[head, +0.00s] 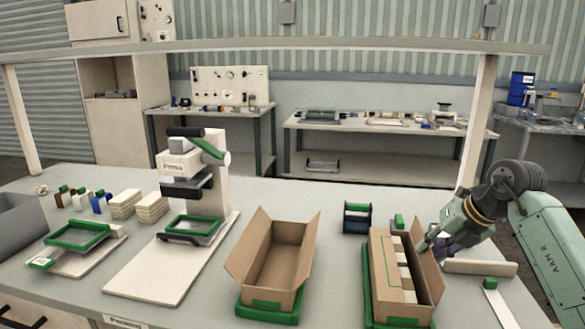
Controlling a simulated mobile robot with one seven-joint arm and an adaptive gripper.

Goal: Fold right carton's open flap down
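The right carton (402,309) stands on a green base (366,285) at the right of the bench. White blocks (404,273) lie in a row inside it. Its right flap (429,268) stands up, leaning outward. The left side of the carton is partly covered by a long brown panel (381,268); I cannot tell whether it is a flap or the wall. My gripper (424,246) is at the far right of the carton, close to the right flap's top edge. Whether it touches the flap is unclear. Its fingers are too small and dark to read.
An open, empty-looking carton (279,262) on a green base (262,315) stands left of the right carton. A small dark rack (357,218) is behind. A white press (186,178) stands further left.

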